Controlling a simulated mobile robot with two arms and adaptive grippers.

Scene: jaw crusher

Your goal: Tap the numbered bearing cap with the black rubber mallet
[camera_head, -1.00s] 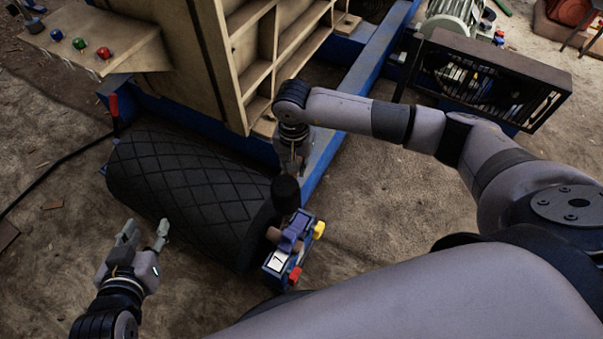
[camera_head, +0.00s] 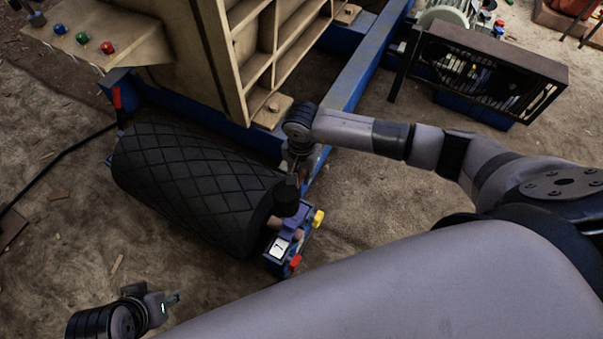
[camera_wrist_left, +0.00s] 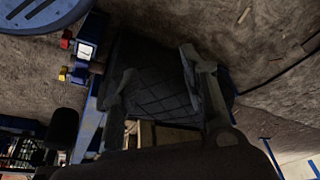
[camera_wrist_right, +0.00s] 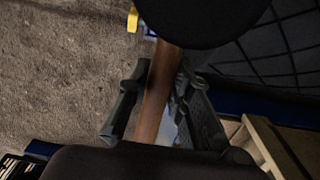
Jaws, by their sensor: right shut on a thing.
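The black rubber mallet (camera_head: 286,198) hangs head down from my right gripper (camera_head: 299,174). In the right wrist view the fingers are shut on its brown wooden handle (camera_wrist_right: 157,100), and the black head (camera_wrist_right: 200,15) covers the top edge. The blue-purple bearing cap (camera_head: 296,222) with a white plate, reading like 7, is at the roller's near end. The mallet head overlaps its upper part in the head view; I cannot tell if they touch. The cap also shows in the left wrist view (camera_wrist_left: 84,58). My left gripper (camera_head: 172,299) is open and empty, low on the left.
The black ribbed roller (camera_head: 190,185) lies left of the cap, beside the beige crusher body (camera_head: 200,45) and its blue frame (camera_head: 365,65). Yellow (camera_head: 319,218) and red (camera_head: 295,262) knobs stick out by the cap.

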